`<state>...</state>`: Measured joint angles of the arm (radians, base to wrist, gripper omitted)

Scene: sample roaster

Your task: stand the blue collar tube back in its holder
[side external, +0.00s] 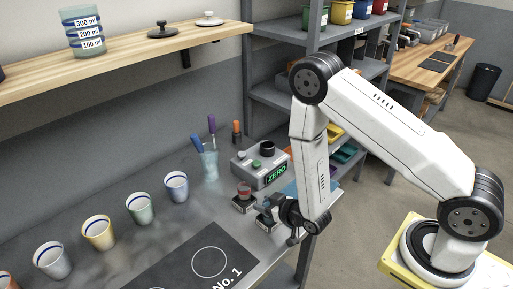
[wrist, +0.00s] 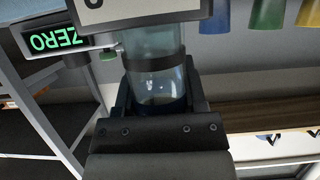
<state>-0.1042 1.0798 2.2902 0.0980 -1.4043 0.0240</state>
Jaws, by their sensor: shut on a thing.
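My gripper (wrist: 157,95) is shut on a clear, bluish tube (wrist: 155,84) with a dark band around it; I take it as the blue collar tube. Its lower part in the wrist view sits between the fingers, and its other end runs behind a grey block with a pale label plate (wrist: 150,10). I cannot tell whether the tube is seated in that block. In the side view my gripper (side external: 270,211) is low at the bench's right edge, beside a small dark block holding a red-collared piece (side external: 243,188). The tube is mostly hidden there.
A grey device with a green ZERO display (side external: 277,174) stands just behind my gripper. Several striped cups (side external: 140,208) line the bench to the left. A glass with coloured sticks (side external: 209,165) stands behind. A dark No. 1 mat (side external: 180,262) lies in front, clear.

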